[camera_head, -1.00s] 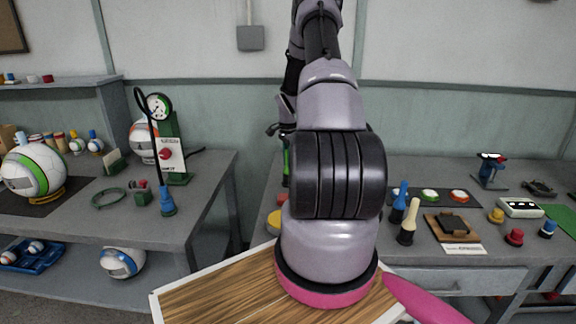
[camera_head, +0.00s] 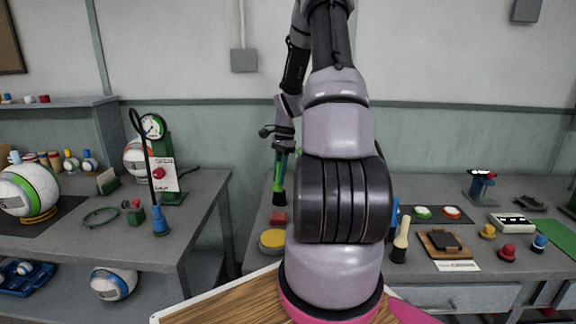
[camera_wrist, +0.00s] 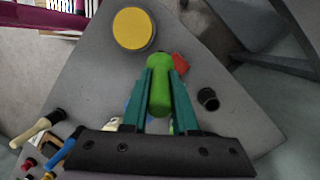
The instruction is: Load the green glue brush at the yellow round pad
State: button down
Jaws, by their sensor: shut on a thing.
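My gripper (camera_head: 283,152) is shut on the green glue brush (camera_head: 279,179), whose dark lower end points down at the back left of the right-hand table. In the wrist view, the green handle (camera_wrist: 159,88) sits between the teal fingers of my gripper (camera_wrist: 161,76); the bristles are hidden there. The yellow round pad (camera_head: 272,241) lies near the table's left edge, closer to the head camera than the brush. It also shows ahead of the fingertips in the wrist view (camera_wrist: 133,28), apart from the brush. I cannot tell how high the brush is above the table.
A red block (camera_head: 279,217) lies between brush and pad. A cream-handled brush (camera_head: 400,240) and a brown tray (camera_head: 432,248) stand right of my arm. A dark cup (camera_wrist: 208,99) stands right of the gripper. The left table (camera_head: 205,222) is separated by a gap.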

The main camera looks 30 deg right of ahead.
jog(key=s+a+y, duration=0.1)
jog(key=s+a, duration=0.3)
jog(key=s, duration=0.3)
jog(key=shift+s+f, duration=0.1)
jog(key=shift+f, duration=2.75)
jog(key=shift+f, duration=0.6)
jog(key=shift+r, duration=0.1)
notch_tip(320, 180, up, 7)
dwell(0.3)
dwell(0.6)
